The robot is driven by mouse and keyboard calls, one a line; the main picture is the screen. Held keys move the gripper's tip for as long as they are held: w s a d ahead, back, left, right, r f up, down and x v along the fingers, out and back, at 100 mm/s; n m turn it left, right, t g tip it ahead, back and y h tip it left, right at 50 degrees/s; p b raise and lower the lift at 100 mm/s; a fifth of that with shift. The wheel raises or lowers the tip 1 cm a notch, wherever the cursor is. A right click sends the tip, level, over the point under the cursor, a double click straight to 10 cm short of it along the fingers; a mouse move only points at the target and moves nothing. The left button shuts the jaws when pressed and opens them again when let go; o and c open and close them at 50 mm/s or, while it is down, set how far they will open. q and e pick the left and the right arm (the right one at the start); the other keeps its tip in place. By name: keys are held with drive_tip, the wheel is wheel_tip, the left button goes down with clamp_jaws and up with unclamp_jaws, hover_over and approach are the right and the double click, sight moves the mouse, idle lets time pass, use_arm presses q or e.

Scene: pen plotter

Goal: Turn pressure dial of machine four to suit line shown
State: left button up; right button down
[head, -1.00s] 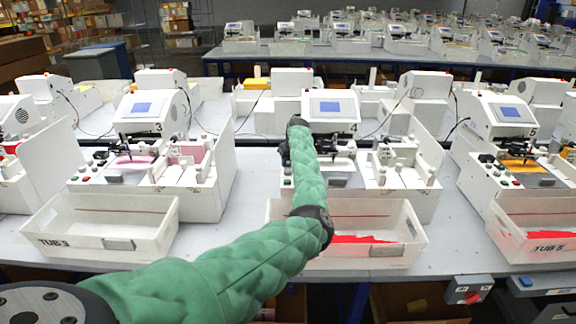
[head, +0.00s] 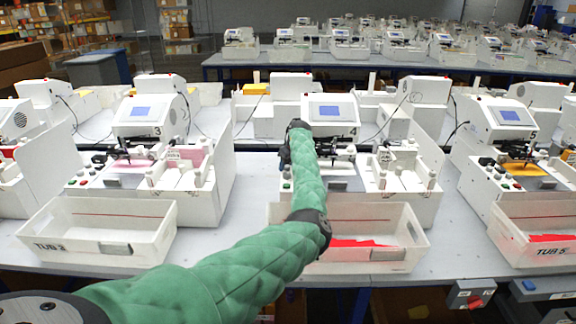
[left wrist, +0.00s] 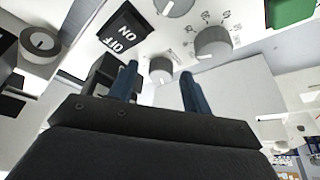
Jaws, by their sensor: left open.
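Machine four (head: 331,108), a white unit with a small blue screen and the number 4, stands in the middle of the head view. My left arm reaches to its front, and my left gripper (left wrist: 159,72) is mostly hidden there. In the left wrist view its two blue fingers are apart with nothing clearly held between them. A grey dial (left wrist: 212,46) with small symbols around it lies just beyond the right fingertip. A smaller grey knob (left wrist: 160,66) shows between the fingers. Another dial (left wrist: 174,5) is cut by the top edge. Which is the pressure dial, I cannot tell.
A black ON/OFF switch (left wrist: 122,38) is close to the left finger, and another round knob (left wrist: 40,43) is at far left. A white tub (head: 408,224) with red contents stands before machine four. Machine three (head: 150,117) and machine five (head: 508,118) flank it.

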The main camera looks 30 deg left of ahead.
use_arm(q)
drive_tip(key=shift+d+r+b, duration=0.2)
drive_tip(key=shift+r+b, duration=0.15)
drive_tip(key=shift+r, duration=0.1)
drive_tip(key=b+v, duration=0.2)
drive_tip(key=v, duration=0.2)
drive_tip(key=shift+d+r, duration=0.15)
drive_tip(key=shift+r, duration=0.1)
drive_tip(key=shift+v, duration=1.1)
use_arm(e)
drive_tip(key=w+a+r, duration=0.2)
drive_tip(key=w+r, duration=0.2)
drive_tip(key=shift+a+r, duration=0.25)
drive_tip(key=shift+a, duration=0.15)
use_arm(q)
drive_tip(key=shift+s, duration=0.15)
use_arm(e)
drive_tip(key=shift+w+d, duration=0.1)
drive_tip(key=shift+w, duration=0.1)
